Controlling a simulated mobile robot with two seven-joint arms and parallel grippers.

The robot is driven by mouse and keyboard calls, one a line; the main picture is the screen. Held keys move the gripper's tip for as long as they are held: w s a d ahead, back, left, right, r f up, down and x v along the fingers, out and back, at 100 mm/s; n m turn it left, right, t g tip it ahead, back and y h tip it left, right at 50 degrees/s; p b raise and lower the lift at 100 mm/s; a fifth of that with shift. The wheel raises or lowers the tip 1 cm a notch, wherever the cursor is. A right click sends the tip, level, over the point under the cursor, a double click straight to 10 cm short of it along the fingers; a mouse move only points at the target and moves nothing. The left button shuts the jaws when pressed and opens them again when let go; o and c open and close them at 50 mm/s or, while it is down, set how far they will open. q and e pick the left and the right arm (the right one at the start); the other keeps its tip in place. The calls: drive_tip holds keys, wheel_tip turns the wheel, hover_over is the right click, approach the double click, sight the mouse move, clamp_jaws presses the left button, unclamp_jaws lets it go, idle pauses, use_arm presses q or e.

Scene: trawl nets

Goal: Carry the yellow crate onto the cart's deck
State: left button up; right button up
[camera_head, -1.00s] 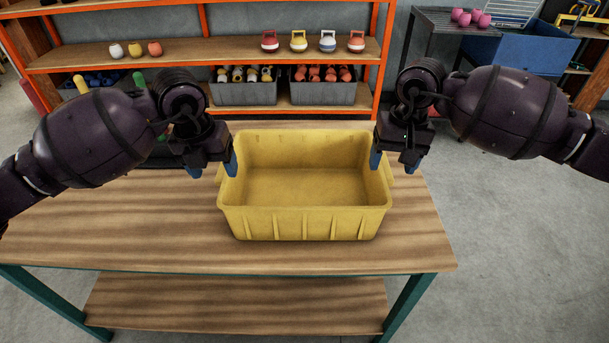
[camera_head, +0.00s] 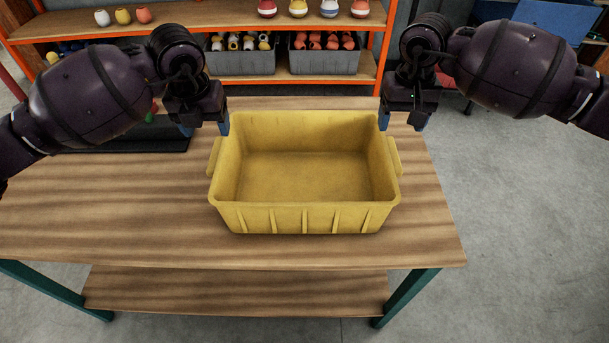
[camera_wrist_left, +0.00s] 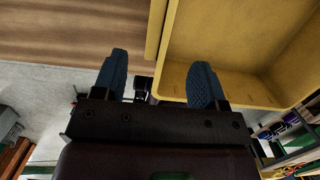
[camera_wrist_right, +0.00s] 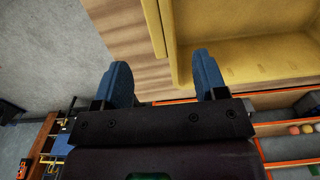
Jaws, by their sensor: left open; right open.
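The yellow crate (camera_head: 305,218) is open-topped and empty. It stands upright on the wooden table, with a lug-like handle on its left end (camera_head: 214,157) and one on its right end (camera_head: 394,157). My left gripper (camera_head: 204,127) is open and empty near the crate's far left corner. The left wrist view shows the crate's wall (camera_wrist_left: 220,85) close to one finger. My right gripper (camera_head: 402,122) is open and empty near the far right corner; the crate also shows in the right wrist view (camera_wrist_right: 235,60). I cannot tell whether any finger touches it. No cart is recognisable.
The table (camera_head: 110,220) has clear wood left of and in front of the crate. A dark tray (camera_head: 125,138) lies at its back left. Behind stands an orange-framed shelf (camera_head: 220,18) with grey bins (camera_head: 240,62) and small coloured items. Grey floor (camera_head: 520,220) is open at right.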

sight(218, 152)
use_arm(q)
drive_tip(key=f, duration=0.3)
drive_tip(key=w+f, duration=0.1)
drive_tip(key=f, duration=0.5)
drive_tip(key=shift+w+f, duration=0.2)
use_arm(e)
wheel_tip(218, 152, down, 10)
drive_tip(key=shift+r, duration=0.25)
use_arm(q)
clamp_jaws()
use_arm(e)
clamp_jaws()
use_arm(q)
drive_tip(key=shift+r, duration=0.1)
